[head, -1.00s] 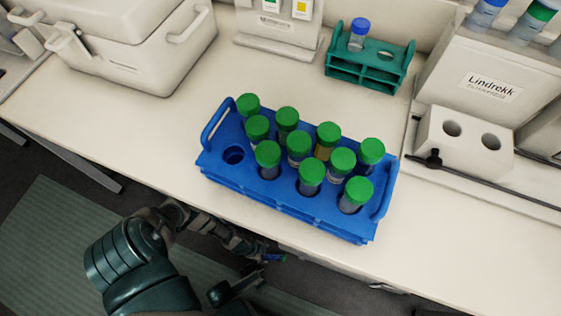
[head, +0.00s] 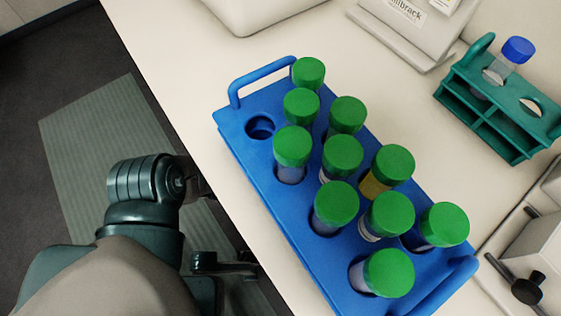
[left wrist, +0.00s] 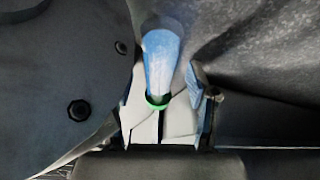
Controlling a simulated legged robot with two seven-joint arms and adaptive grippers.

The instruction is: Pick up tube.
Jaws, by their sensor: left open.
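Several clear tubes with green caps stand in a blue rack (head: 238,140) on the pale bench in the head view. One capped tube (head: 292,150) stands beside an empty hole at the rack's left end. A blue-capped tube (head: 513,58) stands in a teal rack (head: 480,108) at the upper right. My left gripper (left wrist: 180,85) is open in the left wrist view, with blue finger surfaces and a small green patch between pale parts. I cannot make out a tube between its fingers. In the head view my left arm is beside the bench, apart from the racks; its fingertips are not clearly visible.
The bench's front edge (head: 186,140) runs diagonally between my left arm and the blue rack. A white stand (head: 405,30) is at the back. A dark knob (head: 528,288) stands at the lower right. Bench left of the blue rack is clear.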

